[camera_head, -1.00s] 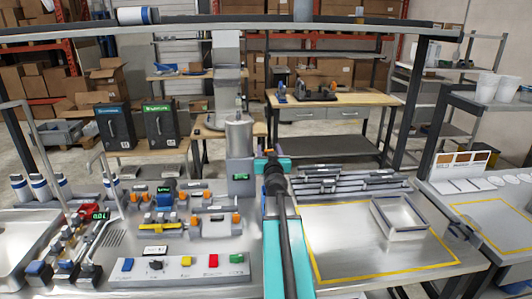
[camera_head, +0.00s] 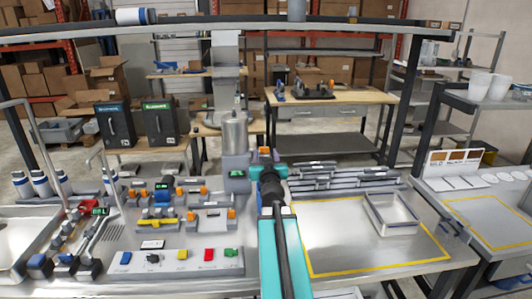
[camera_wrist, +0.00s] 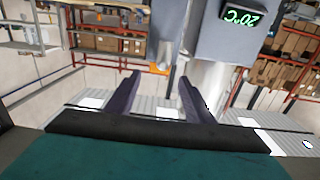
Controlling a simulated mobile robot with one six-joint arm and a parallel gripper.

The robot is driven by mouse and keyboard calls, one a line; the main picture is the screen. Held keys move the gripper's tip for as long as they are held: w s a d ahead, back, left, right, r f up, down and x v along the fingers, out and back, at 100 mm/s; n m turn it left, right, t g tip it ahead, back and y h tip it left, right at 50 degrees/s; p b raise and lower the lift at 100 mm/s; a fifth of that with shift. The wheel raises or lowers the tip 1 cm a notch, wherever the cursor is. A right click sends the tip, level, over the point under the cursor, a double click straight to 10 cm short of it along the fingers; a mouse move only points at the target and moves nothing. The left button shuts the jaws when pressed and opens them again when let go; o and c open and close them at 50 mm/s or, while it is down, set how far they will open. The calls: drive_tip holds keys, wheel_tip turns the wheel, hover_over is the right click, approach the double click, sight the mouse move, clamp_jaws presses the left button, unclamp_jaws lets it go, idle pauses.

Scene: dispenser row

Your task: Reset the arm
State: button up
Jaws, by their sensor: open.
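My arm shows in the head view as a teal link with a black wrist, reaching from the bottom middle towards the grey dispenser (camera_head: 236,165) with its metal cylinder. The gripper's fingers are hard to make out there. In the wrist view my gripper (camera_wrist: 160,88) is open, with its two dark fingers apart and nothing between them. The dispenser's grey body and its green "20°C" display (camera_wrist: 242,15) show upside down at the top right of the wrist view, beyond the fingers.
A button panel (camera_head: 180,262) and several valve fixtures lie left of my arm. A metal tray (camera_head: 392,213) sits inside a yellow-outlined area (camera_head: 350,262) on the right, otherwise clear. Stacked grey racks (camera_head: 345,177) lie behind it. An overhead rail (camera_head: 200,27) crosses the top.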

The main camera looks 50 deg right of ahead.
drive_tip(key=shift+s+a, duration=0.3)
drive_tip(key=shift+s, duration=0.15)
idle(0.3)
